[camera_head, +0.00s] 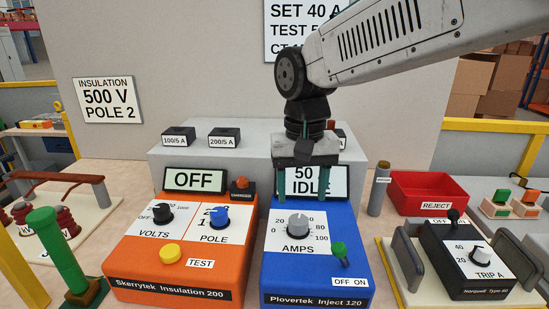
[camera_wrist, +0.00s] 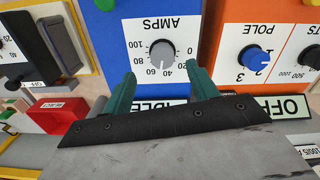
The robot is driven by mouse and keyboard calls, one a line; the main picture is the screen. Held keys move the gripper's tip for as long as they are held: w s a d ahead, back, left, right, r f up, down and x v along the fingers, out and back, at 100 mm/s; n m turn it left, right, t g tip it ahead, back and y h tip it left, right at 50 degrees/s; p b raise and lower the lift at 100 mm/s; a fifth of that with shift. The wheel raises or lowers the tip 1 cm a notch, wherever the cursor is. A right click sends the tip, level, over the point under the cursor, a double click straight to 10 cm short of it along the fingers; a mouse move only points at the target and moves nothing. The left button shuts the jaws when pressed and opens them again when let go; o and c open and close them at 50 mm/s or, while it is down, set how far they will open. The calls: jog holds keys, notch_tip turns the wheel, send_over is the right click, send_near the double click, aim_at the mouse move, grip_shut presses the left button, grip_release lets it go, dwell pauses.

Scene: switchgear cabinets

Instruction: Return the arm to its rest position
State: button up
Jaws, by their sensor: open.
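My gripper (camera_head: 309,185) hangs pointing down over the blue Plovertek Inject 120 box (camera_head: 317,274), in front of its display (camera_head: 312,183), which reads 50 and IDLE. Its two green fingers are apart with nothing between them. In the wrist view my gripper (camera_wrist: 160,82) shows its fingers spread on either side below the grey AMPS knob (camera_wrist: 162,54), not touching it. The AMPS knob also shows in the head view (camera_head: 298,225), below the fingertips. My white arm reaches in from the upper right.
An orange Skerrytek Insulation 200 box (camera_head: 179,262) stands left, its display reading OFF. A black TRIP A relay (camera_head: 479,262) and a red REJECT bin (camera_head: 428,193) are right. A grey shelf (camera_head: 230,158) with small labelled blocks stands behind. A green post (camera_head: 58,250) is far left.

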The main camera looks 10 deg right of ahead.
jog(key=shift+n, duration=0.9)
jog(key=s+d, duration=0.3)
jog(key=s+d+f, duration=0.1)
jog(key=s+d, duration=0.5)
jog(key=s, duration=0.1)
jog(key=shift+s+f, duration=0.1)
jog(key=shift+f, duration=0.3)
jog(key=s+d+m+t, duration=0.1)
jog(key=s+d, duration=0.5)
jog(key=s, duration=0.2)
jog(key=shift+s+d+f+m+t, duration=0.15)
jog(key=shift+d+f+m+t, duration=0.15)
jog(key=shift+d+f, duration=0.05)
